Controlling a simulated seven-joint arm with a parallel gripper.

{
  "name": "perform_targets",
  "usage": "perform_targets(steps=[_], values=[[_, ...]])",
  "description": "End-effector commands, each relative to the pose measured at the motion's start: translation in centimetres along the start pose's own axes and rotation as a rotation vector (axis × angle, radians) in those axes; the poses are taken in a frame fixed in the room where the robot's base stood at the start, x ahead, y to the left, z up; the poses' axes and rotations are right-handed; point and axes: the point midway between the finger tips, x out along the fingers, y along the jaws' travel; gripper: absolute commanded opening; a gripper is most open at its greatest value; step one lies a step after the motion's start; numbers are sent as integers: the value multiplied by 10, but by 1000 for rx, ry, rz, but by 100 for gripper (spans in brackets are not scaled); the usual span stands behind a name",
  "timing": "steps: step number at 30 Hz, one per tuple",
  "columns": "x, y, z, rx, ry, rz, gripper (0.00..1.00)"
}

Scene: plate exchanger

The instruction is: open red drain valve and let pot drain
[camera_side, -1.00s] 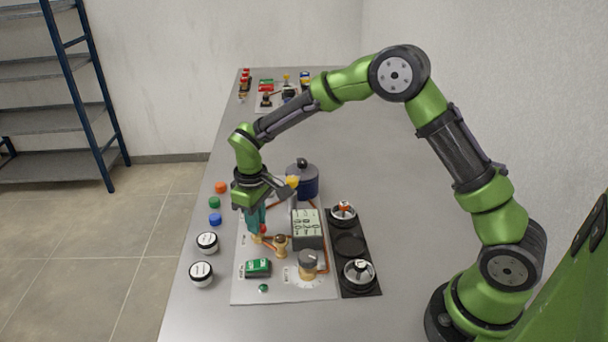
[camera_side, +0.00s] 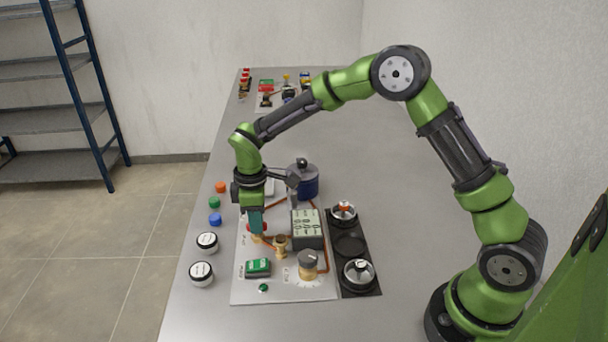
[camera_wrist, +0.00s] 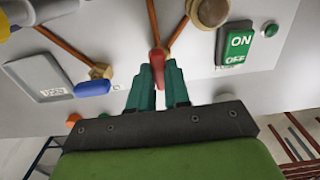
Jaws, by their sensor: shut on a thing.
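The red drain valve handle (camera_wrist: 158,62) stands between the teal fingers of my gripper (camera_wrist: 160,82) in the wrist view. My gripper is shut on it. In the side view my gripper (camera_side: 256,224) points down at the left part of the light panel (camera_side: 290,288), and only bits of red show around the fingers. The handle's full angle is hard to tell. The dark blue pot (camera_side: 309,186) with a black-knobbed lid stands at the back of the panel. Its inside is hidden, so I cannot see any liquid level.
A blue valve handle (camera_wrist: 92,88) sits close to the left in the wrist view. A brass fitting (camera_side: 281,243), a grey display box (camera_side: 307,229) and a green switch (camera_side: 258,268) stand near my gripper. White-capped jars (camera_side: 207,242) line the table's left side.

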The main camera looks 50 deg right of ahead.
Motion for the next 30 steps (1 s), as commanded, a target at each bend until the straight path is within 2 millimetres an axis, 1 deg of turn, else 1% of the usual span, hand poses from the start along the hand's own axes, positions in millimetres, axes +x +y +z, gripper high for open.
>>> perform_targets(steps=[9,10,14,15,22,25,28,30], values=[[-2,0,0,-5,1,2,0],[-2,0,0,-5,1,2,20],[-1,0,0,-4,1,2,40],[-1,0,0,-4,1,1,43],[-1,0,0,-3,0,1,43],[-4,0,0,-3,1,2,43],[-16,1,-1,-2,2,3,43],[-29,1,-1,-2,4,4,43]])
